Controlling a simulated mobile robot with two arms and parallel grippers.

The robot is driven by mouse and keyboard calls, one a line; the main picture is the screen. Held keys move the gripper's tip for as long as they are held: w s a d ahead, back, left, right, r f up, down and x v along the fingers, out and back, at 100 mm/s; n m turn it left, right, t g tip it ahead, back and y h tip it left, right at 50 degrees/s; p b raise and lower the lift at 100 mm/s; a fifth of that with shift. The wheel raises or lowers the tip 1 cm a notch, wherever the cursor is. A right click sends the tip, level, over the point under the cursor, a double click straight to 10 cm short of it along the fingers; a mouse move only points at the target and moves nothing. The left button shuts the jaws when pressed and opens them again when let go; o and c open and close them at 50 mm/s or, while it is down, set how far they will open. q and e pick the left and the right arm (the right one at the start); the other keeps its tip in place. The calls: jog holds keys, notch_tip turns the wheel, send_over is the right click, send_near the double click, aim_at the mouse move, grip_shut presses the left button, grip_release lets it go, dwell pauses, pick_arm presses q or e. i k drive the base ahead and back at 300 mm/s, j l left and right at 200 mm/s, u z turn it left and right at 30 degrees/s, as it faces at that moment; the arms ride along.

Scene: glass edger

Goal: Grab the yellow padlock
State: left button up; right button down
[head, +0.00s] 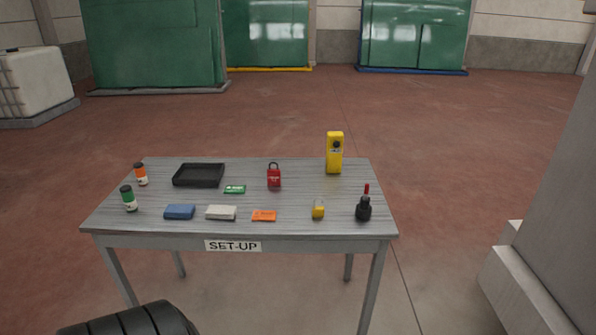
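A small yellow padlock (318,210) lies on the grey table near its front edge, right of centre. It sits between an orange block (263,215) on its left and a black bottle with a red tip (363,208) on its right. Nothing covers it from this view. Neither of my grippers shows in the head view.
The table (300,190) also holds a red padlock (274,180), a tall yellow device (334,153), a black tray (199,175), blue (180,212), white (221,213) and green (235,189) blocks, and two small bottles (129,198) at left. A grey structure (540,200) stands right.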

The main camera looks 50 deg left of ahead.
aim_at(318, 212)
jog(key=u, duration=1.45)
